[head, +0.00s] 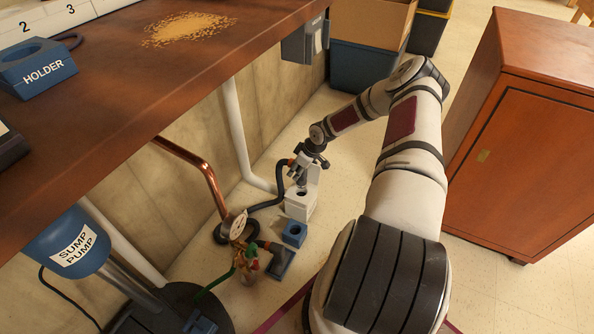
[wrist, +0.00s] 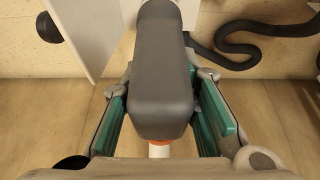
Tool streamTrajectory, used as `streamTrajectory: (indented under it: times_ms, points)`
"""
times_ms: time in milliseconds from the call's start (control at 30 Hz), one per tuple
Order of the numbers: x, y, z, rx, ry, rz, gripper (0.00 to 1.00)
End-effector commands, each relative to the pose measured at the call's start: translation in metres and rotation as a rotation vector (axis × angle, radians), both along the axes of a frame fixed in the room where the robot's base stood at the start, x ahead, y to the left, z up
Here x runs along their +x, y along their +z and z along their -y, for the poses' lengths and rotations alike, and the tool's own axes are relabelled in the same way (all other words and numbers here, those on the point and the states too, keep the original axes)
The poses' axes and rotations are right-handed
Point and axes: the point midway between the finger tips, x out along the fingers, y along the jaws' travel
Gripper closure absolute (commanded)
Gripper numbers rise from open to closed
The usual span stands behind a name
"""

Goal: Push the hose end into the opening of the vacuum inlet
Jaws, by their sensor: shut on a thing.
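My gripper (head: 307,160) is low above the floor, beside the wall. In the wrist view my gripper (wrist: 163,90) has its teal pads on both sides of a grey blocky hose end (wrist: 162,60), which has an orange ring and a pale part below it. In the head view the hose end (head: 301,178) points down over a white box, the vacuum inlet (head: 299,207), with a dark opening in its top. The tip looks close above the opening; I cannot tell whether it touches. The dark hose (head: 281,180) runs left and down to the floor.
A blue block with a hole (head: 294,232) stands in front of the inlet. The workbench (head: 110,80) overhangs on the left; an orange-brown cabinet (head: 530,130) stands right.

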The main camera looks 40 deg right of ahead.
Motion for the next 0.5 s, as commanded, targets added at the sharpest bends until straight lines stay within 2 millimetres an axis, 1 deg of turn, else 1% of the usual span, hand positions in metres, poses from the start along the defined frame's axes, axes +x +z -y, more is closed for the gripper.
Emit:
streamTrajectory:
  times_ms: [500]
  points:
    - [0.0,-0.025,0.0,0.001,-0.001,0.001,1.0]
